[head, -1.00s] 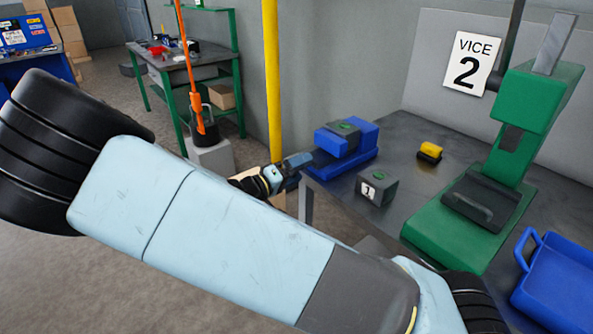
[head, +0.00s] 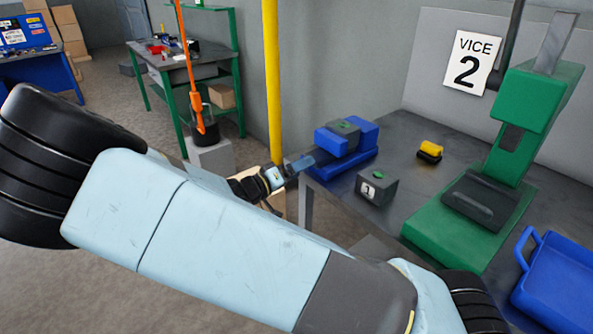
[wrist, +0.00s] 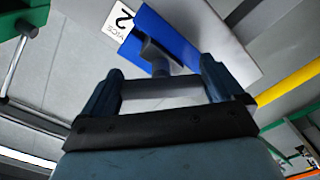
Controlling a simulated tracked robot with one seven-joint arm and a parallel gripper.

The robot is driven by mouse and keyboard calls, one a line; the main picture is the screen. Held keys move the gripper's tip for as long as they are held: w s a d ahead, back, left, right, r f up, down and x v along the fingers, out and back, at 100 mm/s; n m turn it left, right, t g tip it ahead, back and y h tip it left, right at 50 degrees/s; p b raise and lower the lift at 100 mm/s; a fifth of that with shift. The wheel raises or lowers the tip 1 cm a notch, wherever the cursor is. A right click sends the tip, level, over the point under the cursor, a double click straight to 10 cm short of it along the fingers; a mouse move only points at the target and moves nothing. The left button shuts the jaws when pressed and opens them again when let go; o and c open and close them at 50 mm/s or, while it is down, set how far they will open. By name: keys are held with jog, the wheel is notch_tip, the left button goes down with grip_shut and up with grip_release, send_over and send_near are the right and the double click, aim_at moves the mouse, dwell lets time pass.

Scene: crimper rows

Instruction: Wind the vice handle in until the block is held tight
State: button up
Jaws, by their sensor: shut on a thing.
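The blue vice (head: 366,135) stands on the grey bench, and its blue body also shows in the wrist view (wrist: 190,45). A grey block (head: 345,129) with a green mark sits between its jaws; I cannot tell whether there is a gap. My gripper (head: 300,164) is at the vice's near left end. In the wrist view, my gripper's two fingers (wrist: 160,80) are at the two ends of the grey handle bar (wrist: 160,90), shut on it. The vice's screw (wrist: 157,60) runs from the bar to the blue body.
A grey block marked 1 (head: 376,189) and a yellow-and-black piece (head: 430,151) lie on the bench (head: 400,150). A green press (head: 470,225) and a blue tray (head: 560,285) stand to the right. A yellow post (head: 272,80) rises behind my gripper.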

jog(key=o, duration=0.7)
jog(key=shift+w+a, duration=0.1)
jog(key=v, duration=1.3)
jog(key=shift+s+a, duration=0.25)
jog(key=shift+a, duration=0.05)
jog(key=s+d+r+g+y, duration=0.1)
jog(key=d+r+g+y, duration=0.3)
jog(key=d, duration=0.6)
jog(key=s+d+r+g+y, duration=0.1)
jog(key=d+r+g+y, duration=0.25)
jog(key=d+g, duration=0.45)
jog(key=s+d+r+t+y, duration=0.2)
jog(key=s+d+r, duration=0.2)
jog(key=s+r, duration=0.1)
jog(key=s+d+r+t+y, duration=0.3)
jog(key=s+r, duration=0.2)
jog(key=s+d+r+n+t+y, duration=0.1)
jog(key=s+d+r+t+y, duration=0.1)
jog(key=s+d+r, duration=0.2)
jog(key=shift+s+d+r+t+y, duration=0.2)
jog(key=shift+s+r, duration=0.15)
jog(key=shift+r, duration=0.15)
jog(key=shift+s+d+r+t+y, duration=0.1)
jog(key=shift+s+d+r, duration=0.05)
jog(key=shift+s+r, duration=0.25)
